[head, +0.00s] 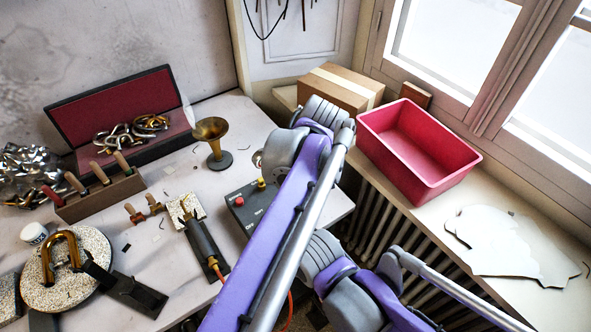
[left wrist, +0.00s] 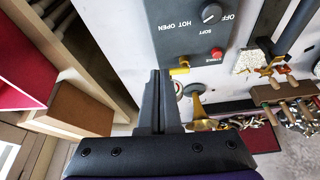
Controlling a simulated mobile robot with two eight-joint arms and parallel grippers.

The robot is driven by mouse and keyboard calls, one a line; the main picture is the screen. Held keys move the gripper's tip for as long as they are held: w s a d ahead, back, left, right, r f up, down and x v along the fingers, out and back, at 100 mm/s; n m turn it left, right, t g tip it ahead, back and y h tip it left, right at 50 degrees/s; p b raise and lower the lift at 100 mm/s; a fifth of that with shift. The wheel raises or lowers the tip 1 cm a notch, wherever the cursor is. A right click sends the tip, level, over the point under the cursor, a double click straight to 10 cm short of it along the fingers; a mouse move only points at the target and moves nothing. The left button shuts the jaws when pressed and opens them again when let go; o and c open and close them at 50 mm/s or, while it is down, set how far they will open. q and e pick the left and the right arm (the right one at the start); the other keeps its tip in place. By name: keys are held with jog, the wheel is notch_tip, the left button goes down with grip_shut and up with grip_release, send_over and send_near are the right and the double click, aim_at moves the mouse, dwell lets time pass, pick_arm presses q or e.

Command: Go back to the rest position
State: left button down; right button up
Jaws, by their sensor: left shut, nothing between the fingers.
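My left gripper (left wrist: 158,80) shows in the left wrist view with its two dark fingers together and nothing between them. In the head view the control box (head: 246,205) is partly covered by my purple arm, and the left gripper's fingers are hidden. My other arm shows at the lower right of the head view, but the right gripper is not visible.
A brass horn bell (head: 211,137) stands behind the control box. A torch-like tool (head: 203,245) and a round stone block (head: 68,282) lie on the bench. A red bin (head: 418,150) and cardboard box (head: 340,90) sit on the window ledge. A gap with a radiator separates bench and ledge.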

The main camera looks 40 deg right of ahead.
pick_arm(q)
jog(key=w+a+f, duration=0.1)
jog(key=a+f, duration=0.1)
jog(key=a, duration=2.7)
jog(key=s+a+f, duration=0.4)
jog(key=s+a, duration=0.2)
jog(key=a, duration=0.3)
jog(key=s+a+f+n+t, duration=0.1)
jog(key=s+a+f, duration=0.4)
jog(key=s+a, duration=0.2)
jog(key=a, duration=0.2)
jog(key=shift+a+f, duration=0.2)
jog(key=shift+a, duration=0.1)
dwell(3.0)
